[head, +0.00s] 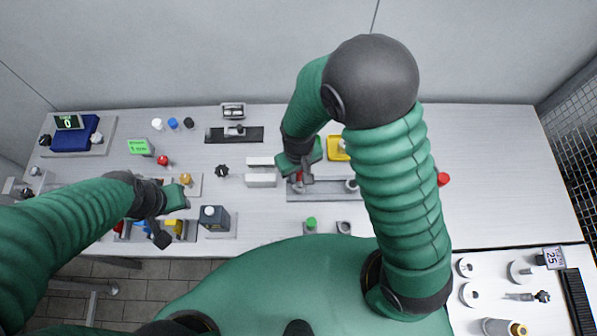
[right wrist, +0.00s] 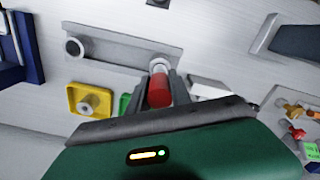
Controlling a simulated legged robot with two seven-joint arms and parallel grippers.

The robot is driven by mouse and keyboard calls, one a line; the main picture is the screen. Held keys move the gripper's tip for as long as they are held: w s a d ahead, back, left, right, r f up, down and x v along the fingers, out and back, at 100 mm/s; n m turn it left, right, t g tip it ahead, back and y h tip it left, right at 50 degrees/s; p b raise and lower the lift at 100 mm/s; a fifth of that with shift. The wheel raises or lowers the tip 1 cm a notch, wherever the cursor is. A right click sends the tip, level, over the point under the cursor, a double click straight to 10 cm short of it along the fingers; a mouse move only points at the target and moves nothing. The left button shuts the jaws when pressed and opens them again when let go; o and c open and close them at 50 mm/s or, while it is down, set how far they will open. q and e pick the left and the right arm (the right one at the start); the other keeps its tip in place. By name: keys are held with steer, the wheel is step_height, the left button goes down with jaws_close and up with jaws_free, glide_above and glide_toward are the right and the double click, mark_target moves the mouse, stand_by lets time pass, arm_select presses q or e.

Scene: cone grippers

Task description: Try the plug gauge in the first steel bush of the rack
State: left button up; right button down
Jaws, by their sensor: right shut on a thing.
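My right gripper (head: 302,174) is shut on the red handle of the plug gauge (right wrist: 159,92), over one end of the grey rack (right wrist: 120,48). In the right wrist view the gripper (right wrist: 160,88) points at a steel bush (right wrist: 159,64) directly beyond the red handle. The gauge's tip is hidden, so I cannot tell whether it is inside that bush or just above it. Another steel bush (right wrist: 75,47) stands at the rack's other end; it also shows in the head view (head: 351,185). My left gripper (head: 161,236) is over the left of the table; its jaws are unclear.
A yellow dish (head: 338,155) with a grey piece inside stands behind the rack. White blocks (head: 261,181) stand just left of it. A green-topped piece (head: 310,223) lies in front. A dark box (head: 214,219) stands near my left gripper. The table's back right is clear.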

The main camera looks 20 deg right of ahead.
steer(key=shift+f, duration=0.6)
stand_by(0.5)
steer(key=shift+r, duration=0.1)
stand_by(0.6)
steer(key=shift+r+p, duration=0.5)
steer(key=shift+r, duration=0.1)
steer(key=shift+p, duration=0.4)
stand_by(1.0)
steer(key=shift+f+b, duration=0.5)
steer(key=shift+f, duration=0.2)
stand_by(0.3)
steer(key=shift+r, duration=0.2)
stand_by(0.7)
steer(key=shift+r+p, duration=0.45)
steer(key=shift+p, duration=0.25)
